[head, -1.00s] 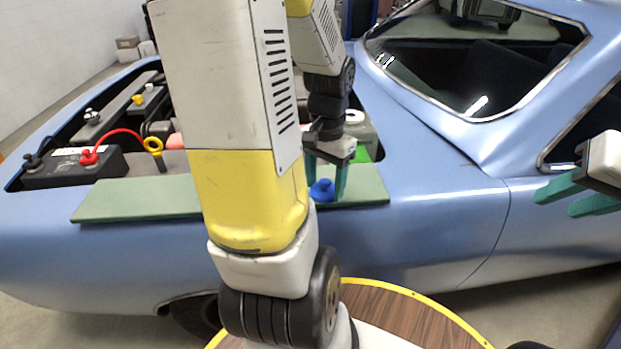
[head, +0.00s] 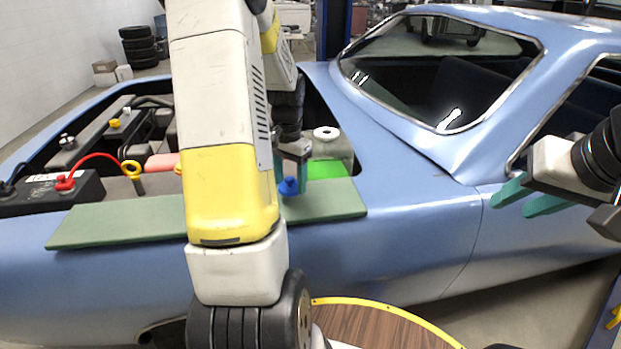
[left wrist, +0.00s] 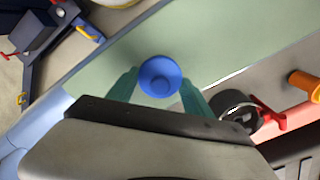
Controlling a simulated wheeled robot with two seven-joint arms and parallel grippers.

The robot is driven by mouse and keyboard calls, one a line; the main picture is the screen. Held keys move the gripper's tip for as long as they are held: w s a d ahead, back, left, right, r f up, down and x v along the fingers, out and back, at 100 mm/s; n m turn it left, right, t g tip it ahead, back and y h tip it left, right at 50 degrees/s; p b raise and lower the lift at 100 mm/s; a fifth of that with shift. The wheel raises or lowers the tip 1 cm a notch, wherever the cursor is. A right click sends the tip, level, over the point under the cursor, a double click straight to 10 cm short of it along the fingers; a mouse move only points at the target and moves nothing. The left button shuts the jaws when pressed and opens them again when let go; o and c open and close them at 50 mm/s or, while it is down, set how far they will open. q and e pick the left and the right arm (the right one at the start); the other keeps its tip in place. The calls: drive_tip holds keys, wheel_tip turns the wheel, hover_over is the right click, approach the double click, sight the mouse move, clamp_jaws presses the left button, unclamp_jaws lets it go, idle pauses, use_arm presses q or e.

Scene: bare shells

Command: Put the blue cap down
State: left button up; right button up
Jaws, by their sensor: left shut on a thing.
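The blue cap (head: 289,186) is between the green fingers of my left gripper (head: 291,176), over the green mat (head: 110,222) on the car's fender. In the left wrist view the cap (left wrist: 160,76) sits between the two fingertips (left wrist: 160,84), with the mat (left wrist: 225,40) behind it. I cannot tell whether the cap touches the mat. My left arm hides the middle of the mat in the head view. My right gripper (head: 527,197) is at the right, beside the car door, with its two green fingers apart and nothing between them.
Behind the mat is the open engine bay, with a battery (head: 50,190), a red cable, a yellow-ringed dipstick (head: 131,168) and a reservoir with green fluid (head: 327,168). A round wooden table (head: 360,328) with a yellow rim is below. The right part of the mat is bare.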

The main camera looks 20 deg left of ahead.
sight(291, 190)
use_arm(q)
drive_tip(key=shift+w+f, duration=0.1)
drive_tip(key=shift+f, duration=1.65)
drive_tip(key=shift+f, duration=0.1)
drive_tip(key=o, duration=1.3)
drive_tip(key=shift+o, duration=0.2)
wheel_tip(291, 190, up, 12)
drive_tip(key=shift+r, duration=0.1)
drive_tip(key=s+d+r+n+t+h, duration=0.1)
drive_tip(key=s+d+r+t, duration=0.2)
drive_tip(key=s+d+r, duration=0.2)
drive_tip(key=s+d+r+n+t+h, duration=0.1)
drive_tip(key=s+d+r+t, duration=0.2)
drive_tip(key=s+d, duration=0.8)
wheel_tip(291, 190, up, 3)
drive_tip(key=shift+s+d+f, duration=0.2)
drive_tip(key=shift+s+d, duration=0.2)
drive_tip(key=shift+s, duration=0.55)
